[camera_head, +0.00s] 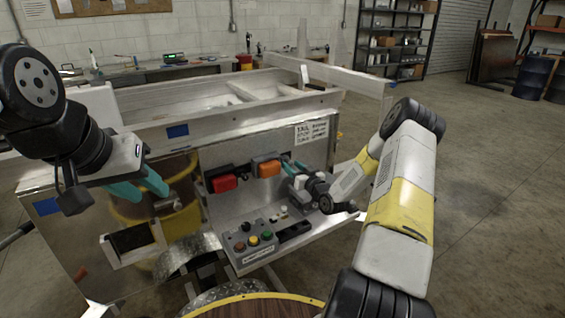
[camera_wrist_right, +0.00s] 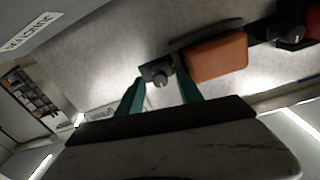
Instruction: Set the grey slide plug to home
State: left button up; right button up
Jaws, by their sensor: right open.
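In the right wrist view, a small dark block with a round grey knob (camera_wrist_right: 160,75) sits on the metal panel, just beyond and between my right fingertips. It looks like the grey slide plug, but I cannot tell its slide position. My right gripper (camera_wrist_right: 160,82) is open around the line to it, with no visible contact. In the head view, my right gripper (camera_head: 287,162) is at the panel just right of the orange box (camera_head: 266,167), and the knob is not clear there. My left gripper (camera_head: 152,194) is open and empty at the left, in front of the trailer.
A red box (camera_head: 223,180) is mounted left of the orange one. Below, a grey button box (camera_head: 250,243) with coloured buttons sits on the metal shelf, beside a black bar (camera_head: 293,231). A yellow-rimmed round surface (camera_head: 255,306) is at the bottom. Open floor lies right.

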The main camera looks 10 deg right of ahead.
grip_shut()
dwell(1.4)
